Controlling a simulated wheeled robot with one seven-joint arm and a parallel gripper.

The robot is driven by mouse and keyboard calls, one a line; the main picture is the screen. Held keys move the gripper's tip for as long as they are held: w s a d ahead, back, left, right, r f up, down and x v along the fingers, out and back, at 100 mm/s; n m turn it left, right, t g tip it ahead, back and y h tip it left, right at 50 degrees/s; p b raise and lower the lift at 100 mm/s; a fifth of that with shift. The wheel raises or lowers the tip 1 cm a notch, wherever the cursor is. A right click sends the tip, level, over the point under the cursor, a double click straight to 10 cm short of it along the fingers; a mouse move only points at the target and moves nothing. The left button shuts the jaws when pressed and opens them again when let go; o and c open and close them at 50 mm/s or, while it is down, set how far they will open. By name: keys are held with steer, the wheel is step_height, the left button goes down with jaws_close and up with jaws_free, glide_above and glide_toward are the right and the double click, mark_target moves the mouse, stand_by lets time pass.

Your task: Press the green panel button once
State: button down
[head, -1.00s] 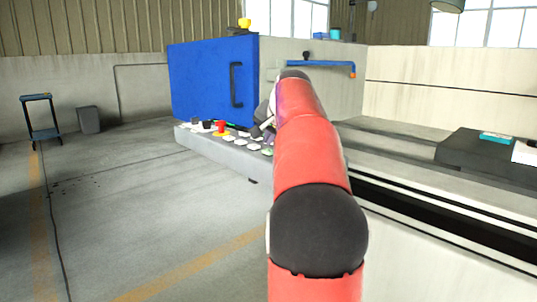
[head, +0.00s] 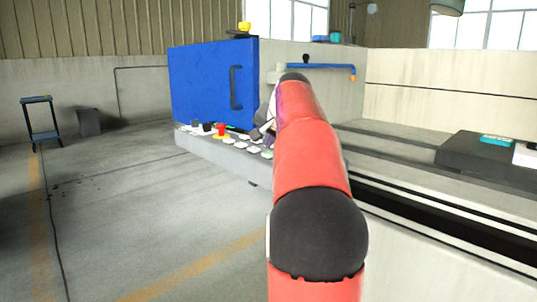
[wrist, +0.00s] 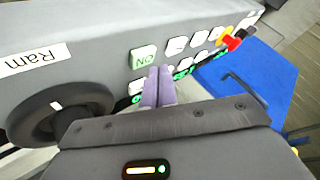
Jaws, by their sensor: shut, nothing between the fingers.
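In the wrist view, a pale square button with green "ON" lettering (wrist: 143,57) sits on the grey control panel (wrist: 100,35). My gripper (wrist: 159,69) has two purple fingers held together with nothing between them. Their tips appear just beside the ON button; I cannot tell whether they touch the panel. Other green marks show by the fingers, partly hidden. In the head view, the control panel (head: 212,147) juts out below a blue cabinet door, and my gripper (head: 258,132) is over its right part. My red arm hides the panel's right end.
A red knob (wrist: 234,43) on yellow and several white buttons line the panel. A black handwheel (wrist: 60,112) and a "Ram" label (wrist: 33,58) are at left in the wrist view. The blue door (head: 205,85) stands behind the panel.

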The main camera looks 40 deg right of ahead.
mark_target(270, 155)
stand_by(0.8)
steer(key=shift+f, duration=0.4)
steer(key=shift+f+b, duration=0.5)
steer(key=shift+f, duration=0.1)
stand_by(0.7)
steer(key=shift+d+r+p, duration=0.1)
steer(key=shift+r+p, duration=0.75)
step_height(270, 155, up, 5)
steer(key=p, duration=0.5)
steer(key=shift+r, duration=0.15)
stand_by(0.4)
